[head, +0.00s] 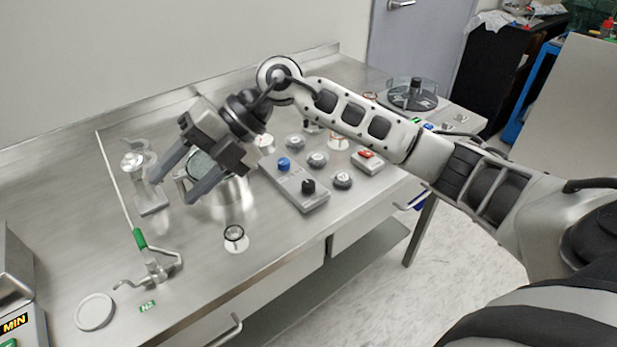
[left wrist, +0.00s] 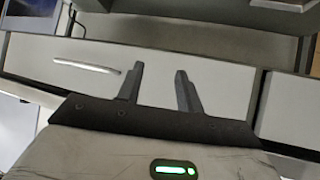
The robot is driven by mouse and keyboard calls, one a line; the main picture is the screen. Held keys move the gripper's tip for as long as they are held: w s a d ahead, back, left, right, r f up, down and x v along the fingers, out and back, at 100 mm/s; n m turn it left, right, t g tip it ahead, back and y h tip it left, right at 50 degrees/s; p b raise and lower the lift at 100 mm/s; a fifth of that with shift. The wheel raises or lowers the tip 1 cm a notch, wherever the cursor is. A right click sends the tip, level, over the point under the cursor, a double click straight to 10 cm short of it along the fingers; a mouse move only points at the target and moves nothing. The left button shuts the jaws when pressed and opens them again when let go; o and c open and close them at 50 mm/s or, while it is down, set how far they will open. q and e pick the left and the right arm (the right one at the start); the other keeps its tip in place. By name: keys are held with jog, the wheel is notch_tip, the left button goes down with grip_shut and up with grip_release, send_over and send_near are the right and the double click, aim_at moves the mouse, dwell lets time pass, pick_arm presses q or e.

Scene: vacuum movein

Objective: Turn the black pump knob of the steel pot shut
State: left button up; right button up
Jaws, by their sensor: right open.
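The steel pot (head: 233,191) stands on the steel bench, its top largely hidden behind my right gripper (head: 171,189). That gripper is open and empty, its two dark fingers pointing down and left over the pot's left side. A black knob (head: 308,186) sits on the front end of a grey valve block (head: 312,203) right of the pot, with a blue knob (head: 284,163) behind it. The right gripper is well left of the black knob. My left gripper (left wrist: 158,69) shows only in the left wrist view, open and empty, facing a drawer front.
Several grey knobs and a red switch (head: 366,154) stand right of the block. A small round gauge (head: 234,233) lies in front of the pot. A green-handled valve line (head: 139,238) and a pale disc (head: 95,311) are at left.

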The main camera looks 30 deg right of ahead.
jog(key=w+d+m+h, duration=0.25)
jog(key=d+h, duration=0.45)
jog(key=d, duration=0.6)
jog(key=m+h, duration=0.2)
jog(key=h, duration=0.2)
send_near(309, 183)
jog(key=shift+g, duration=0.4)
jog(key=f, duration=0.3)
jog(key=f+p, duration=0.1)
jog(key=f, duration=0.2)
jog(key=f+p, duration=0.1)
jog(key=f, duration=0.2)
jog(key=shift+w+a, duration=0.2)
jog(key=shift+w, duration=0.15)
jog(key=c, duration=1)
